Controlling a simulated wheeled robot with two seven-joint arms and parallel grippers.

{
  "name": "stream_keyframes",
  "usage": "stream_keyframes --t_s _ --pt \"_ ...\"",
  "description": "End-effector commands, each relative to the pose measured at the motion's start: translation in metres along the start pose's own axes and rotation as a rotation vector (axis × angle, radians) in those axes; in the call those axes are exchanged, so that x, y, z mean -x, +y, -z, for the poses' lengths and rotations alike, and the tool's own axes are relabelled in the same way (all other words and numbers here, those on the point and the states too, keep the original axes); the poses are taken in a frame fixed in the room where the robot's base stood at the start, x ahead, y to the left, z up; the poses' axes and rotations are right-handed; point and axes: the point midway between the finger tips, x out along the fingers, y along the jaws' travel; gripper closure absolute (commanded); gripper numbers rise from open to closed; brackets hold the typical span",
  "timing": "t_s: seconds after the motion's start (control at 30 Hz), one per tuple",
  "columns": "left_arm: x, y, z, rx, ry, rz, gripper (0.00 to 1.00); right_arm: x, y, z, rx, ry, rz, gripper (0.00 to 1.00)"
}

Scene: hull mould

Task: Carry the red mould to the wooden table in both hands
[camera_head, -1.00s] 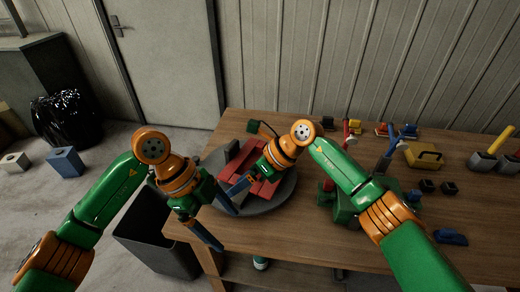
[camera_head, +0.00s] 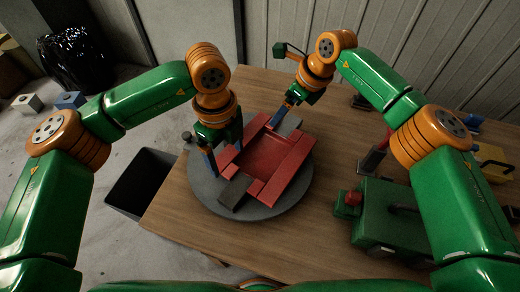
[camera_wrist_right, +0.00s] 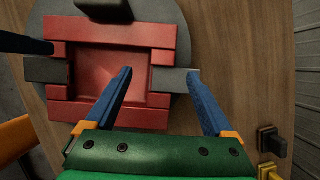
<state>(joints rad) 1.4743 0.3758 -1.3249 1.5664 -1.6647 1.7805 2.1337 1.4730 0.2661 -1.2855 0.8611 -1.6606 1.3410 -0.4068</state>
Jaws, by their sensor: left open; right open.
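The red mould (camera_head: 268,157), a shallow rectangular frame with grey blocks at its sides, lies on a round grey disc (camera_head: 205,195) on the wooden table (camera_head: 335,135). My left gripper (camera_head: 226,162) is open over the mould's left side, fingers pointing down. My right gripper (camera_head: 284,114) is open at the far side, near a grey block (camera_head: 289,126). In the right wrist view its fingers (camera_wrist_right: 160,73) straddle that grey block (camera_wrist_right: 174,80), one over the red mould (camera_wrist_right: 105,65). Contact cannot be told.
A green machine (camera_head: 385,215) stands on the table at the right, with a yellow box (camera_head: 492,160) beyond it. A dark open bin (camera_head: 143,183) stands on the floor left of the table. Bare tabletop lies right of the disc.

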Motion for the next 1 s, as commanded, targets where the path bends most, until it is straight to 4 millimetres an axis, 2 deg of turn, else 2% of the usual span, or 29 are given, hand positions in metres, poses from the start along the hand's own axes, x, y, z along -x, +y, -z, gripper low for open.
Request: stream_keyframes --t_s 0.27,0.4,0.6,0.83,0.87,1.0 --pt "-0.046 0.001 0.001 0.0 0.002 -0.004 0.12 -0.046 0.002 0.001 -0.002 0.003 -0.004 0.12" --pt "-0.059 0.001 0.0 0.001 0.002 -0.002 0.12 -0.059 0.0 -0.001 -0.003 -0.001 -0.003 0.12" --pt "-0.067 0.0 0.0 0.0 0.001 -0.001 0.12 -0.067 0.001 0.0 0.0 0.0 -0.001 0.12" --pt "-0.067 0.0 0.0 0.0 0.001 0.0 0.12 -0.067 0.001 0.001 0.0 0.0 -0.001 0.12" --pt "-0.067 0.0 0.0 0.0 0.001 0.0 0.15 -0.067 0.001 0.001 0.0 0.0 -0.001 0.15" --pt "-0.067 0.0 0.0 0.0 0.001 0.0 0.53 -0.067 0.0 0.001 0.0 0.0 -0.001 0.53"
